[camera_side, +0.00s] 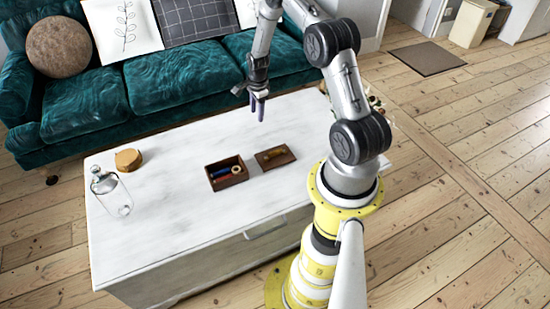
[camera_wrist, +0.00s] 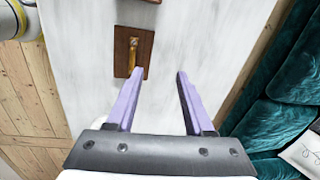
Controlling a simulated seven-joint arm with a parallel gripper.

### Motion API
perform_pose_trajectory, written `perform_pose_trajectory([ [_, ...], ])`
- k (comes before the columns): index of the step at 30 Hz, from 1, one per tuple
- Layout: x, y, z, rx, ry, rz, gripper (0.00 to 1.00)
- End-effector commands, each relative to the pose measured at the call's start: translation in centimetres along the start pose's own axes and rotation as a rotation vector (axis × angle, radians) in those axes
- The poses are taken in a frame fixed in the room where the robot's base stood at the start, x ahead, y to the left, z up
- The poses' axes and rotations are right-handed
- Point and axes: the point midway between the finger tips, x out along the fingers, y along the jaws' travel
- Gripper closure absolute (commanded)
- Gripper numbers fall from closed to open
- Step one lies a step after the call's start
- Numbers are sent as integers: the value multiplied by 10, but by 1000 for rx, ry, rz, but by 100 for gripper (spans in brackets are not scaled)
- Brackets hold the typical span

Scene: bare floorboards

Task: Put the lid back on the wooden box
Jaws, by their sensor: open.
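The open wooden box (camera_side: 213,182) stands on the white table, with blue, red and ring-shaped small items inside. Its dark wooden lid (camera_side: 265,162) lies flat on the table just right of it, apart from it, with a brass-coloured handle on top. In the wrist view the lid (camera_wrist: 122,48) lies above and left of the fingertips. Only a sliver of brown wood shows at that view's top edge. My gripper (camera_side: 257,107) hangs above the table, well clear of the lid. Its purple fingers (camera_wrist: 160,74) are apart with nothing between them.
The white table (camera_side: 180,235) has free room around the box. A glass bottle or dome (camera_side: 113,195) and a round wooden piece (camera_side: 128,160) stand at its left end. A teal sofa (camera_side: 180,80) runs behind the table.

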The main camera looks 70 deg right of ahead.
Motion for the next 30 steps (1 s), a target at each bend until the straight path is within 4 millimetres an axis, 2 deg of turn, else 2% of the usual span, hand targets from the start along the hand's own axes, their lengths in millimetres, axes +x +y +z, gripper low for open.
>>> perform_pose_trajectory([
  [1, 22, 17, -14, 31, 0, 45, 48],
  [3, 40, 35, -25, 60, -2, 89, 48],
  [6, 54, 51, -38, 91, -4, 124, 48],
  [11, 68, 54, -42, 101, -3, 126, 48],
  [21, 126, 61, -41, 99, -3, 124, 48],
  [30, 146, 63, -43, 99, -3, 124, 48],
])
